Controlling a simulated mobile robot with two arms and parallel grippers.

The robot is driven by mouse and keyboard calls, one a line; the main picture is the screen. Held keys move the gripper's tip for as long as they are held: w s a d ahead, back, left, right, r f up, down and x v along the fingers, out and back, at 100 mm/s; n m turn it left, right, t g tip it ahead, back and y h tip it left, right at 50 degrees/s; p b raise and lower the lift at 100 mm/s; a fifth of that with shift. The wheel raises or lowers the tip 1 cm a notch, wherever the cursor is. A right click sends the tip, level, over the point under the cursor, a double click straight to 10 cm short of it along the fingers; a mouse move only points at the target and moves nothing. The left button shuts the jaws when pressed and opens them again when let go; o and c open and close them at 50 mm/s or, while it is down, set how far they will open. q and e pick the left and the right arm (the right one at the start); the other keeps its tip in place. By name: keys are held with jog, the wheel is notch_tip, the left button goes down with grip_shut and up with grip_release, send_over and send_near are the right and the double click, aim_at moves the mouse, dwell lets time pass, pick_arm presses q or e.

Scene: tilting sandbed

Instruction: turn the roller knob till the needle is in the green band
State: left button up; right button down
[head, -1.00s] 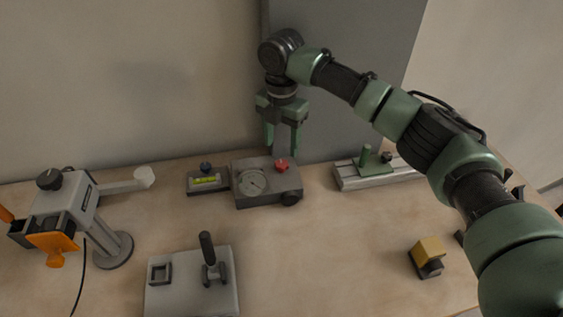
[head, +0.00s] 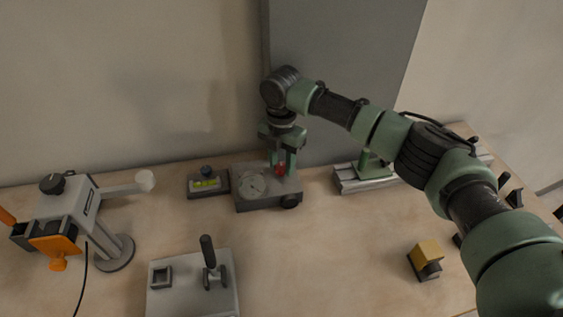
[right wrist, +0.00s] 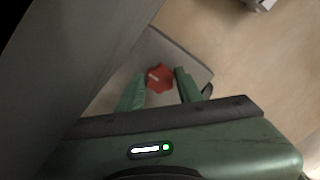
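A grey gauge box (head: 256,204) stands near the back of the table. A round dial (head: 252,185) is on its top; its needle and any green band are too small to read. A red lobed knob (head: 281,170) sits on the box's right part, and a dark knob (head: 291,201) is at its front right corner. My right gripper (head: 282,168) points down over the red knob. In the right wrist view, the red knob (right wrist: 160,78) shows between the open fingers (right wrist: 160,85), with gaps on both sides. My left gripper is not in view.
A small level with a yellow-green vial (head: 206,183) sits just left of the box. A grey rail with a green block (head: 365,183) is to the right. A lever box (head: 192,286), a lamp-like stand (head: 113,252) and a yellow-topped block (head: 427,252) stand further forward. A grey panel rises behind.

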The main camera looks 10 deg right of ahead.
jog(key=shift+r+m+p, duration=0.2)
jog(key=shift+m+p, duration=0.4)
jog(key=shift+p, duration=0.3)
jog(key=m+p, duration=0.5)
jog(key=p, duration=0.1)
jog(key=shift+r+m+p, duration=0.1)
jog(key=shift+m+p, duration=0.2)
jog(key=shift+m, duration=0.1)
jog(key=m+p, duration=0.3)
jog(key=m, duration=0.1)
jog(key=shift+m, duration=0.3)
jog(key=m+p, duration=0.4)
jog(key=m, duration=0.2)
jog(key=m+p, duration=0.2)
jog(key=m, duration=0.1)
jog(key=shift+m, duration=0.4)
jog(key=shift+w+f+m+p, duration=0.15)
jog(key=shift+m+p, duration=0.4)
jog(key=shift+m, duration=1.15)
jog(key=c, duration=0.9)
grip_release()
jog(key=shift+c, duration=0.2)
